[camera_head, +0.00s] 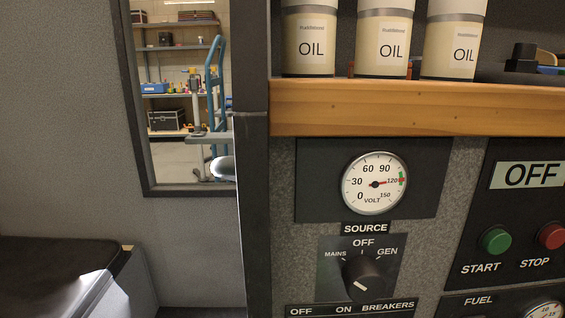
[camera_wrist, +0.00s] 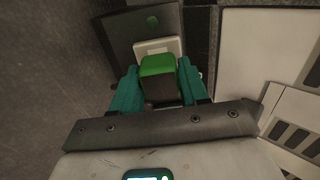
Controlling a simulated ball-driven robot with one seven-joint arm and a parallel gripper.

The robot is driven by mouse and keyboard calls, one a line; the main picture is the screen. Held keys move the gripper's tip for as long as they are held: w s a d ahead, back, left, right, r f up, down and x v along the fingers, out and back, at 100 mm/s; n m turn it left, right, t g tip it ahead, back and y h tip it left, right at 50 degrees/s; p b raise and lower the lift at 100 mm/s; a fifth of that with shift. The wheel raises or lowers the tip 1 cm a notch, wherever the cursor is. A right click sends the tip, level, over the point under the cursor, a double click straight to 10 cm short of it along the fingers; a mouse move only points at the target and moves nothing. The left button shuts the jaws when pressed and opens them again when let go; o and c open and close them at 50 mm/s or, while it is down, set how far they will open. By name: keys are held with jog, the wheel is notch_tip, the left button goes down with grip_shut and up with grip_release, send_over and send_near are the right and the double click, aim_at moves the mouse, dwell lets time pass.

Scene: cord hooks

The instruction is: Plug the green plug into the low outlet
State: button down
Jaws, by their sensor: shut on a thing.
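In the wrist view my gripper (camera_wrist: 158,78) has teal fingers on both sides of the green plug (camera_wrist: 158,64), shut on it. The plug has a bright green top and a dark body. Just beyond the plug is a pale outlet plate (camera_wrist: 144,46) on a dark panel (camera_wrist: 128,29) with a small green mark. The plug covers part of the plate. I cannot tell whether the plug touches the outlet or is in it. The head view shows neither the gripper, the plug nor the outlet.
In the wrist view pale panels (camera_wrist: 260,50) and a slotted vent plate (camera_wrist: 298,135) stand at the right. The head view shows a wooden shelf (camera_head: 420,108) with oil bottles, a volt gauge (camera_head: 375,184), a source knob (camera_head: 363,273) and a dark-framed window (camera_head: 143,100).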

jog(key=shift+w+f+b, duration=0.25)
jog(key=shift+f+b, duration=0.05)
jog(key=shift+f, duration=0.05)
jog(key=shift+c, duration=2.4)
grip_release()
jog(key=shift+s+r+p, duration=0.3)
jog(key=shift+r+p, duration=0.2)
jog(key=shift+p, duration=0.05)
jog(key=s+a+r+n+g+p, duration=0.1)
jog(key=s+r+n+g+p, duration=0.15)
jog(key=s+r+n, duration=0.7)
jog(key=s+r+n+g+p, duration=0.2)
jog(key=s+r+g, duration=0.15)
jog(key=r, duration=1.05)
jog(key=s+a+r+n+g+p, duration=0.1)
jog(key=s+r+n+g+p, duration=0.1)
jog(key=s+r+n, duration=0.75)
notch_tip(320, 180, up, 30)
jog(key=w+m+p, duration=0.2)
jog(key=m+p, duration=0.1)
jog(key=p, duration=2.5)
jog(key=shift+m+h, duration=0.3)
jog(key=shift+m, duration=0.1)
